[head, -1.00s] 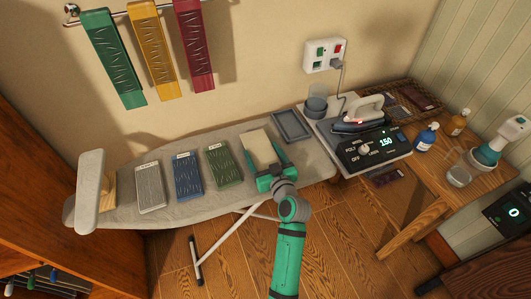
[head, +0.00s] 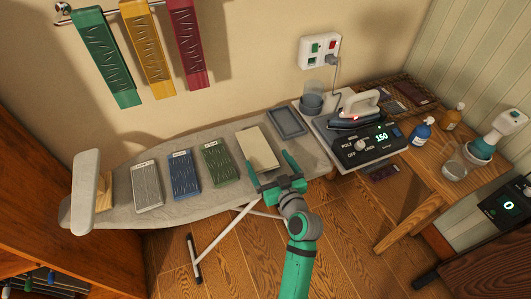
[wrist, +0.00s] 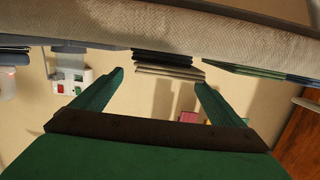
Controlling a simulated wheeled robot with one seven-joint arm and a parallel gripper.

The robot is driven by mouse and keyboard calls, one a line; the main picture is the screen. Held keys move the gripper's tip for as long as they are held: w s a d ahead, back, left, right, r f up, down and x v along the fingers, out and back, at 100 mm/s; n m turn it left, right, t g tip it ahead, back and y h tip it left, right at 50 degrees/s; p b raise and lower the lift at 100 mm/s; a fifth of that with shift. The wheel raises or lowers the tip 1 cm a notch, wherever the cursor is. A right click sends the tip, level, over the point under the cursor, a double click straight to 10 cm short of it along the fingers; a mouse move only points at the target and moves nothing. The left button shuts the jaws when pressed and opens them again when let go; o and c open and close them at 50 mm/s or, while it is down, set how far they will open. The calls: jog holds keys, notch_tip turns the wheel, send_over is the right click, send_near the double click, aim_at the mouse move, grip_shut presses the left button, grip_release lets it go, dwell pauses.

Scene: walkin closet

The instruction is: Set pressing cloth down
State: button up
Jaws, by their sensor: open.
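The pressing cloth appears to be the flat cream rectangle (head: 258,147) lying on the grey ironing board (head: 130,207), right of the green folded cloth. In the upside-down wrist view, its pale edge (wrist: 165,72) shows with dark layers between it and the board. My gripper (head: 268,162) is open and empty at the near edge of the cream cloth. Its fingers (wrist: 158,78) are spread apart, with the cloth ahead between them and not gripped.
Grey (head: 147,186), blue (head: 184,174) and green (head: 217,162) folded cloths lie left on the board. A dark grey tray (head: 288,122) lies to the right. An iron (head: 355,112) stands beyond it, with bottles (head: 422,132) on the wooden table.

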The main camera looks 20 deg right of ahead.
jog(key=s, duration=0.4)
jog(key=shift+a+r, duration=0.25)
jog(key=shift+a, duration=0.15)
jog(key=shift+s+d+r, duration=0.1)
jog(key=shift+s+r, duration=0.05)
jog(key=shift+s, duration=0.4)
jog(key=shift+s+d, duration=0.1)
